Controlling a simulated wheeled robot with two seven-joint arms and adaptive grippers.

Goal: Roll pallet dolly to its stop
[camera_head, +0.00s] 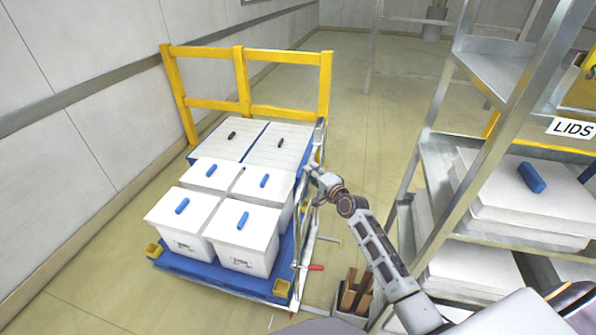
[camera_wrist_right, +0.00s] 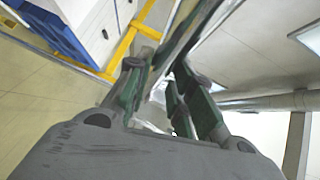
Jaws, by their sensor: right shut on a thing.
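The pallet dolly has a blue deck (camera_head: 214,282) with yellow corner pieces and stands on the floor at the left. It carries white boxes (camera_head: 243,237) with blue handles, and white panels (camera_head: 280,145) with dark handles behind them. A silver metal frame (camera_head: 302,240) runs along its right side. My right gripper (camera_head: 318,180) reaches in from the right and is shut on this frame. In the right wrist view, a shiny metal bar (camera_wrist_right: 183,35) passes between the fingers, but the exact contact is partly hidden. My left gripper is not in view.
A yellow guard rail (camera_head: 245,80) stands at the dolly's far end, near the left wall. A metal shelf (camera_head: 438,190) with white lids and a LIDS sign stands close on the right. A small bin (camera_head: 352,298) sits between them. The floor beyond is open.

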